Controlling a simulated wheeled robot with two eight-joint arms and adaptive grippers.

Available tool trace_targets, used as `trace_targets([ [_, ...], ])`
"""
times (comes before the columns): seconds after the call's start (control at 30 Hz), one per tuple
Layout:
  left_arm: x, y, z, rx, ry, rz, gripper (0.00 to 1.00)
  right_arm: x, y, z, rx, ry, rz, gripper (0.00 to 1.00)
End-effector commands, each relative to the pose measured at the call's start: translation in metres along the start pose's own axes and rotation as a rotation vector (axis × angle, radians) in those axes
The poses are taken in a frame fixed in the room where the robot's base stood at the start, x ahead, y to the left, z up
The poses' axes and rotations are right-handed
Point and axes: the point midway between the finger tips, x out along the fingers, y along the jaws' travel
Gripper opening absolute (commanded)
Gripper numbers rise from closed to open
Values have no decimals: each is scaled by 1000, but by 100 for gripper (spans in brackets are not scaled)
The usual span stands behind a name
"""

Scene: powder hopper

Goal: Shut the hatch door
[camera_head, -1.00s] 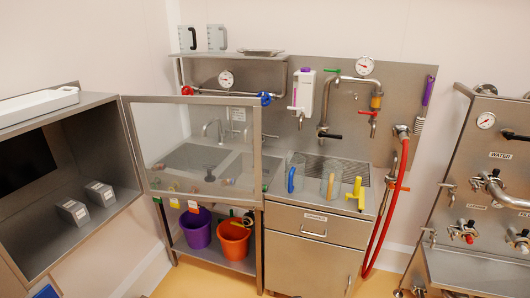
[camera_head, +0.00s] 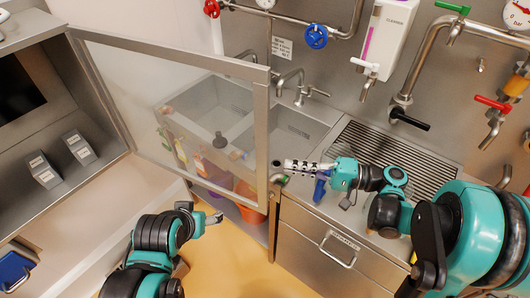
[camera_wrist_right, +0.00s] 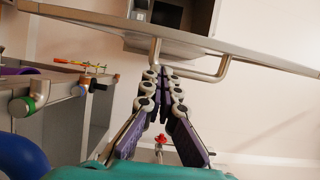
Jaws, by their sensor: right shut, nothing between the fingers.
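The hatch door (camera_head: 262,145) is a clear pane in a grey metal frame, hinged to the steel hatch cabinet (camera_head: 100,105) at the left. It stands wide open, its free edge swung out in front of the sink counter. My right gripper (camera_head: 287,164) is shut and empty, its tips just right of the door's free edge. In the right wrist view the shut fingers (camera_wrist_right: 165,72) point at the door's bar handle (camera_wrist_right: 215,72), close to one post; I cannot tell whether they touch. My left gripper (camera_head: 212,218) is low in front of the door, its fingers unclear.
Two grey boxes (camera_head: 80,150) stand inside the cabinet. Behind the door are a sink basin (camera_head: 210,110) and an orange bucket (camera_head: 250,213). Taps and a white dispenser (camera_head: 388,38) line the wall. Open floor (camera_head: 225,265) lies below the door.

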Motion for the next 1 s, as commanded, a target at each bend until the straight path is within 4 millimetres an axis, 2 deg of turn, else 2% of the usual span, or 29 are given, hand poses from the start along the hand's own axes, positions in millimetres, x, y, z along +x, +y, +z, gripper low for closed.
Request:
trace_targets([
  [0.17, 3, 0, 3, 0, 0, 0, 73, 20, 0, 1, -1, -8, -10, 0],
  [0.4, 10, 0, 7, 0, 0, 0, 73, 65, 0, 1, -1, -8, -8, 0],
  [0.6, 13, 0, 9, 0, 0, 0, 73, 90, -1, 0, -1, -5, -7, 0],
  [0.73, 13, 0, 10, 0, 0, 0, 73, 97, -1, 0, -1, -4, -7, 0],
  [1.0, 13, 0, 9, 0, 0, 0, 73, 98, -2, 0, -1, -2, -7, 0],
])
